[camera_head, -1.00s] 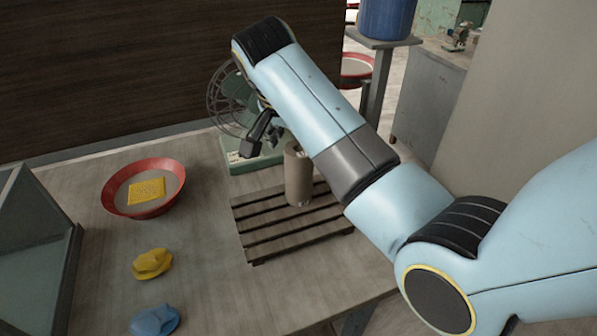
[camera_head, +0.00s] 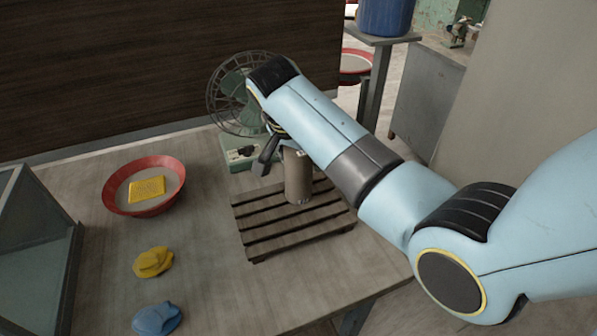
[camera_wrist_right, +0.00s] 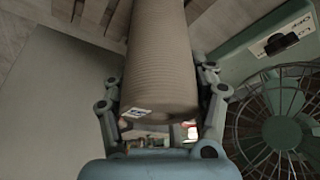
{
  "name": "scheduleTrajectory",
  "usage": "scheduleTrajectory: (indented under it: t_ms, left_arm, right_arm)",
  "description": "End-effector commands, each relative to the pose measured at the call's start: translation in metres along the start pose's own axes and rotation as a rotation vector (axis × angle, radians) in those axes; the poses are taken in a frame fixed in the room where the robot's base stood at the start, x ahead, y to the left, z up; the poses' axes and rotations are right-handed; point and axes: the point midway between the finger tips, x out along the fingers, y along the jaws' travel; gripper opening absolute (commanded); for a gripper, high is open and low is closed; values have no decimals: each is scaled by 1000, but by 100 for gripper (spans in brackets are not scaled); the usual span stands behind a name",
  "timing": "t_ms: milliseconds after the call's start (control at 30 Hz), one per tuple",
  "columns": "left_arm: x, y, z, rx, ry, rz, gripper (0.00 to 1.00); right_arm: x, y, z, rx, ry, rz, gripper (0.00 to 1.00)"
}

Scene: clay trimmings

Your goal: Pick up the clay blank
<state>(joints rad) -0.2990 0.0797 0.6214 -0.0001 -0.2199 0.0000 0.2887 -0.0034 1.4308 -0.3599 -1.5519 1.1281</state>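The clay blank (camera_head: 298,178) is a grey-brown cylinder standing upright on the slatted rack (camera_head: 262,246). In the right wrist view the clay blank (camera_wrist_right: 160,60) fills the upper middle, with fine ridges and a small white-and-blue label near one end. My right gripper (camera_wrist_right: 160,88) is open, with a finger on each side of the blank, close to its surface. In the head view my right gripper (camera_head: 268,152) is at the blank's upper part; one dark finger shows left of it, and my arm hides the rest. My left gripper is not in view.
A green fan (camera_head: 240,95) stands just behind the rack, close to my right gripper. A red bowl (camera_head: 122,207) holds a yellow sponge (camera_head: 147,189). Yellow (camera_head: 153,262) and blue (camera_head: 157,318) lumps lie at the front. A glass-sided case (camera_head: 35,245) stands at left.

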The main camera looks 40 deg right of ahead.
Motion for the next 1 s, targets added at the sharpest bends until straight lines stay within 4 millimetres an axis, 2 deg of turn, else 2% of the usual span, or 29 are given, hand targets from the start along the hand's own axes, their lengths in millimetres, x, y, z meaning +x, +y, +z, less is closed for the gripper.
scheduleTrajectory:
  t_ms: [33, 367, 767, 867, 1000]
  left_arm:
    - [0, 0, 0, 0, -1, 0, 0]
    - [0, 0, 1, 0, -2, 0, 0]
    - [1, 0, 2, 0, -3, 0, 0]
    - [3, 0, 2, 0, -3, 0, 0]
    - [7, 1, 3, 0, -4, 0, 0]
  right_arm:
    - [0, 0, 0, 0, 0, 0, 42]
    - [0, 0, 0, 0, 0, 1, 0]
    - [-8, -1, -4, 1, 2, -2, 0]
    - [-17, -1, -8, 2, 3, -3, 0]
    - [-40, -2, -18, 3, 4, -5, 0]
